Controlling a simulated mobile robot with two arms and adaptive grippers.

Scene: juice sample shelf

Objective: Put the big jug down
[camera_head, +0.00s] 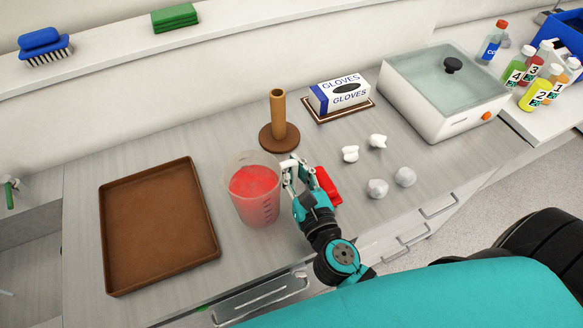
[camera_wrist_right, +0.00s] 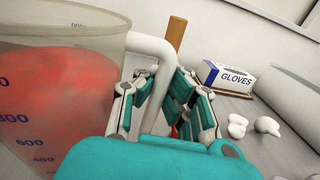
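The big jug (camera_head: 255,196) is a clear beaker-like vessel with red liquid and volume marks. In the head view it is over the front part of the counter, right of the brown tray (camera_head: 112,245). I cannot tell whether its base touches the counter. My right gripper (camera_head: 291,176) is at the jug's right side, shut on its white handle. In the right wrist view the jug (camera_wrist_right: 55,90) fills the left side, and the handle passes between the fingers of the gripper (camera_wrist_right: 155,100). My left gripper is not in view.
A brown upright holder (camera_head: 278,122) stands behind the jug. A red object (camera_head: 328,186) lies right beside my gripper. A glove box (camera_head: 338,94), several small white and grey lumps (camera_head: 378,141) and a water bath (camera_head: 443,95) are to the right. The brown tray is empty.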

